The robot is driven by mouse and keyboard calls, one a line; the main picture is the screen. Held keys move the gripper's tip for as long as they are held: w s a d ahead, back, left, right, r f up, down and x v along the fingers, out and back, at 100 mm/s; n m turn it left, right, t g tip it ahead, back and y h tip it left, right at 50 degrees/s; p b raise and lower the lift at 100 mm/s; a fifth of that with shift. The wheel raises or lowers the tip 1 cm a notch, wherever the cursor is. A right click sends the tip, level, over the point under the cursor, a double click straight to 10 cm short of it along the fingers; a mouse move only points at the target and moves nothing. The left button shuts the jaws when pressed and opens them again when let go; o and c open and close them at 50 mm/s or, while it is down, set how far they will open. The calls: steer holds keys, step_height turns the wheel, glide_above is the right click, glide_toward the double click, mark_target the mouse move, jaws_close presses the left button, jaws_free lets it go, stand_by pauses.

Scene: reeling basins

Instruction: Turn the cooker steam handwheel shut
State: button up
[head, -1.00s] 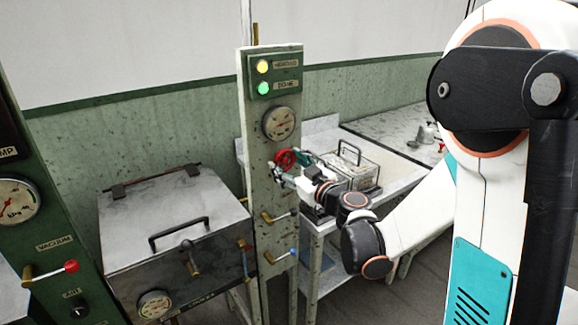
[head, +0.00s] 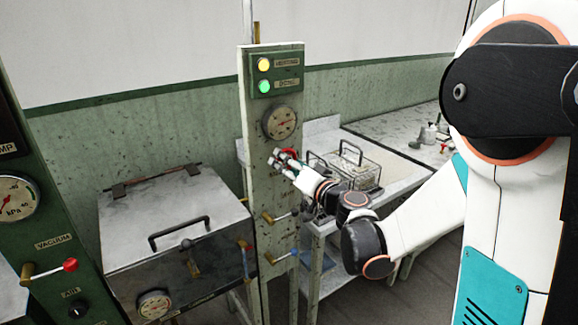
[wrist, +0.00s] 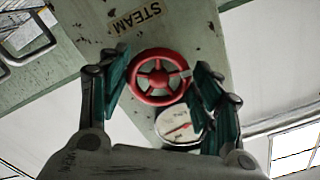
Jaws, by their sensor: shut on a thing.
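The red steam handwheel (wrist: 158,76) with its spokes sits on the green post (wrist: 100,25), below a label reading STEAM in the wrist view. In the head view only part of the handwheel (head: 291,151) shows behind my gripper (head: 284,160). In the wrist view my gripper (wrist: 160,82) has one teal finger on each side of the wheel and is shut on its rim. A small pale mark shows on the wheel's right edge. A pressure gauge (wrist: 180,127) lies close to the wheel, partly behind the right finger.
A yellow lamp (head: 264,65) and a green lamp (head: 264,87) are lit on the post. Brass levers (head: 283,216) stick out below my gripper. A lidded metal cooker (head: 170,222) stands left; a wire basket (head: 366,168) sits on the bench at right.

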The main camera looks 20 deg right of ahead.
steer(key=shift+r+m, duration=0.2)
steer(key=shift+m, duration=4.05)
steer(key=shift+r+m, duration=0.15)
steer(key=shift+m, duration=4.4)
steer(key=o, duration=1.1)
steer(key=shift+c, duration=0.2)
steer(key=v, duration=1.2)
